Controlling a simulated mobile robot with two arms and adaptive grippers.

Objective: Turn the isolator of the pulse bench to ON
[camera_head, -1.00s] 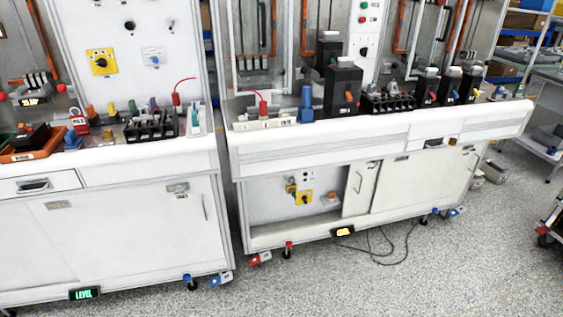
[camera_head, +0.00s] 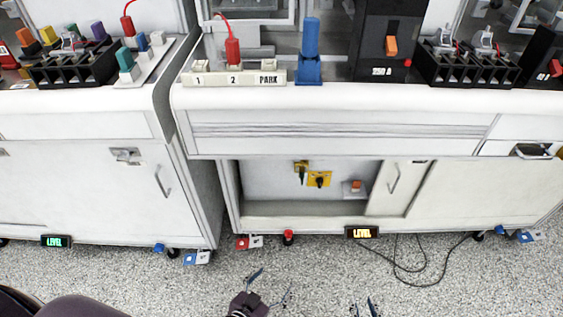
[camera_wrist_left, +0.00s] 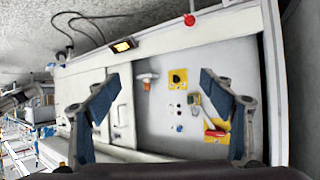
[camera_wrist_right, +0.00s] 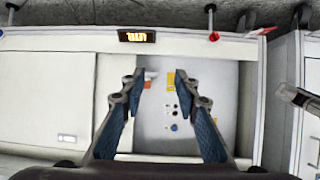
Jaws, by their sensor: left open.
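The yellow isolator plate with its black rotary knob (camera_head: 319,179) is on the back panel inside the open lower bay of the right bench. It also shows in the left wrist view (camera_wrist_left: 178,78) and the right wrist view (camera_wrist_right: 170,80). I cannot read the knob's position. My left gripper (camera_head: 271,286) is open and empty, low in front of the bay; its fingers (camera_wrist_left: 158,82) stand apart in its wrist view. My right gripper (camera_head: 362,307) is also open and empty, further right at the picture's bottom edge, its fingertips apart in its wrist view (camera_wrist_right: 156,80).
Beside the isolator are a yellow fitting (camera_head: 301,167) and an orange switch (camera_head: 355,186). A sliding door (camera_head: 392,189) bounds the bay's right. A black cable (camera_head: 410,268) lies on the floor.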

